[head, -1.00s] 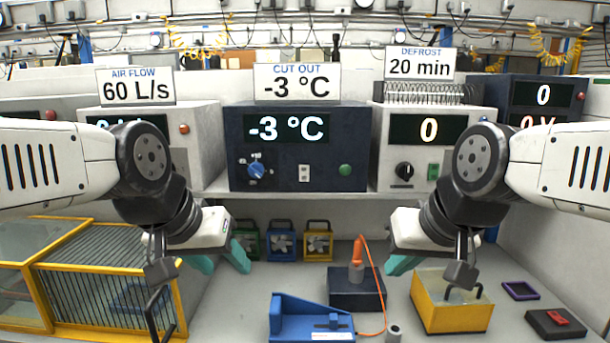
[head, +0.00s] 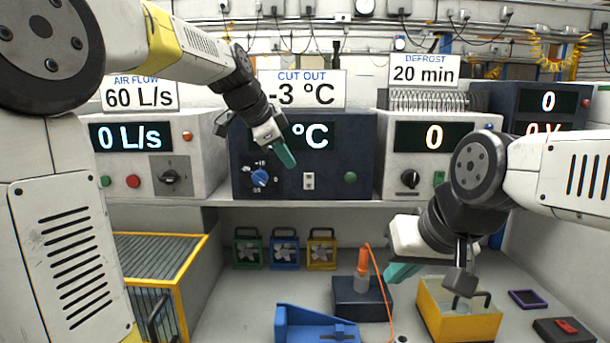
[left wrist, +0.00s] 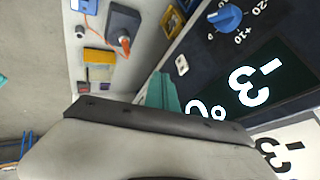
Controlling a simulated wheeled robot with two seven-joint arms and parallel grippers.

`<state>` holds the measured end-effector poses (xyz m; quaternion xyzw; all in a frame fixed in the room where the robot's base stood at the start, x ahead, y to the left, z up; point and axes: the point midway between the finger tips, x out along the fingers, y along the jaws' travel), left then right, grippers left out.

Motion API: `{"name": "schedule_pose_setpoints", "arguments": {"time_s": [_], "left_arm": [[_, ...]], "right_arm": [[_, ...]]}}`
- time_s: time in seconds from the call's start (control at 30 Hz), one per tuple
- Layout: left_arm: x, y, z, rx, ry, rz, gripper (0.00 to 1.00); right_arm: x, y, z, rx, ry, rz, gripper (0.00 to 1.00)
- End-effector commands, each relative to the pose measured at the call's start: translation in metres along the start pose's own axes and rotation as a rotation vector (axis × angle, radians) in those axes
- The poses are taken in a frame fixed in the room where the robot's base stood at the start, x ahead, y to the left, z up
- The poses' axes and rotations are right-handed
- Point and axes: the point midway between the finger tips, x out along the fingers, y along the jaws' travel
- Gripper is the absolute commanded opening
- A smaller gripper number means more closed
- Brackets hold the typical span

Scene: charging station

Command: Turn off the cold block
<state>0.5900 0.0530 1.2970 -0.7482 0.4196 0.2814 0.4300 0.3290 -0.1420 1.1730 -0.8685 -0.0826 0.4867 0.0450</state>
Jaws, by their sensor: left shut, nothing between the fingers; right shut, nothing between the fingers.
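The dark blue unit (head: 365,150) under the "CUT OUT -3 °C" sign has a display, a blue knob (head: 261,178), a small white switch (head: 308,181) and a green round light or button (head: 350,177). My left gripper (head: 286,156) is shut and empty in front of the display, hiding its left part, above and left of the switch. In the left wrist view its teal fingers (left wrist: 163,92) show below the switch (left wrist: 182,65), with the knob (left wrist: 225,17) at upper right. Whether the fingers touch the panel is unclear. My right gripper (head: 402,273) is shut and empty above the bench.
The "AIR FLOW" unit (head: 205,165) stands to the left and the "DEFROST" unit (head: 388,165) to the right. Below are small fans (head: 285,248), a dark block with an orange-topped part (head: 350,300), a yellow container (head: 430,320) and a yellow-framed cage (head: 205,265).

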Motion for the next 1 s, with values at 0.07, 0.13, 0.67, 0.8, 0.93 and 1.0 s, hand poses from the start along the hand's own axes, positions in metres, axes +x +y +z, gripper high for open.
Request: {"name": "schedule_pose_setpoints", "arguments": {"time_s": [0.07,0.13,0.67,0.8,0.93,1.0], "left_arm": [[0.005,-0.007,-0.004,0.040,0.005,0.002,0.00],[0.007,-0.009,-0.007,0.060,0.009,0.001,0.00],[0.024,-0.009,-0.007,0.065,0.009,0.004,0.00],[0.051,-0.008,-0.007,0.064,0.009,0.006,0.00],[0.080,-0.009,-0.007,0.064,0.008,0.006,0.00],[0.094,-0.009,-0.007,0.065,0.008,0.005,0.00]], "right_arm": [[0.000,0.000,0.000,0.000,0.000,0.000,0.00],[0.000,0.000,0.000,0.000,0.000,0.000,0.00],[0.000,0.000,0.000,0.000,0.000,0.000,0.00],[0.000,0.000,0.000,0.000,0.000,0.000,0.00],[0.000,0.000,0.000,0.000,0.000,0.000,0.00],[0.000,0.000,0.000,0.000,0.000,0.000,0.00]]}}
